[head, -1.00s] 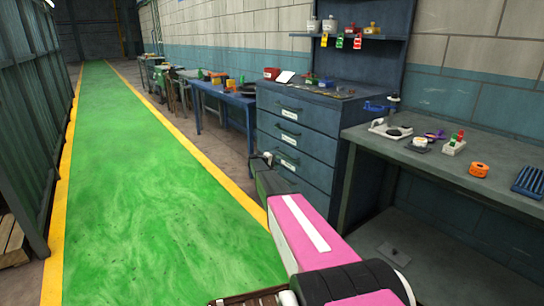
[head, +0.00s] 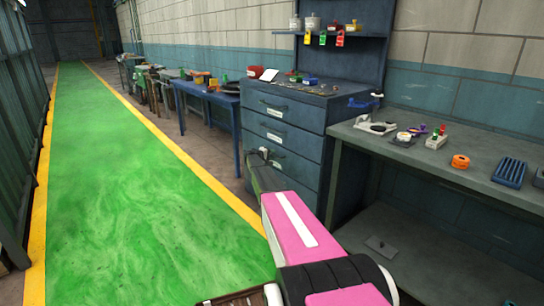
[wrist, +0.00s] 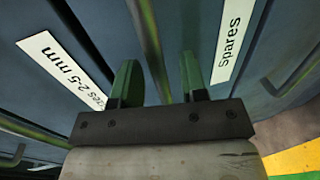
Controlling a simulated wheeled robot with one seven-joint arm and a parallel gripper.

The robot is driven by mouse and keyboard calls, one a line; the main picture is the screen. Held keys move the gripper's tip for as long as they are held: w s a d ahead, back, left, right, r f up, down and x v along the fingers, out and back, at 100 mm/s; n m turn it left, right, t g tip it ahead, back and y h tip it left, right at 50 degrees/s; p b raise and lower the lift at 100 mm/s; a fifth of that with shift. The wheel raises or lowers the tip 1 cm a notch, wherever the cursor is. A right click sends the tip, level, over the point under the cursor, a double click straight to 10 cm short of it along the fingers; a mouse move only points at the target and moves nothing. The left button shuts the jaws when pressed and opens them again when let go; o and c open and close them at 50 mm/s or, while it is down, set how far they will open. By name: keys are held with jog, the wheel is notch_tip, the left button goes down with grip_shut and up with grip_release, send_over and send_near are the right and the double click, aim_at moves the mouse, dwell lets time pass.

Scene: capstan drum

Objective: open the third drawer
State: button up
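The blue drawer cabinet (head: 300,148) stands right of centre in the head view. Its drawers look closed. The third drawer's front (head: 303,172) is partly hidden behind my arm. My gripper (wrist: 158,85) is open, with two green fingers apart in the wrist view. It is close to the cabinet front at about the third drawer's height. A greenish handle-like bar (wrist: 150,45) runs between the fingers; contact cannot be told. A "Spares" label (wrist: 232,40) is right of the fingers, and a label ending "2-5 mm" (wrist: 65,65) is to the left.
A grey workbench (head: 440,160) with small parts stands right of the cabinet. A blue table (head: 205,97) stands beyond it. The green walkway (head: 110,180) to the left is clear. A shelf with hanging tags (head: 330,36) is above the cabinet.

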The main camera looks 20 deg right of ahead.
jog(key=shift+w+d, duration=0.1)
jog(key=shift+d, duration=0.25)
grip_shut()
jog(key=f+v, duration=0.3)
jog(key=v, duration=1.3)
jog(key=a+f+v, duration=0.1)
jog(key=f+v, duration=0.2)
jog(key=v, duration=1.2)
jog(key=shift+s+a+f, duration=0.3)
jog(key=shift+a, duration=0.3)
grip_release()
jog(key=shift+a, duration=0.1)
jog(key=v, duration=1)
jog(key=shift+a, duration=0.3)
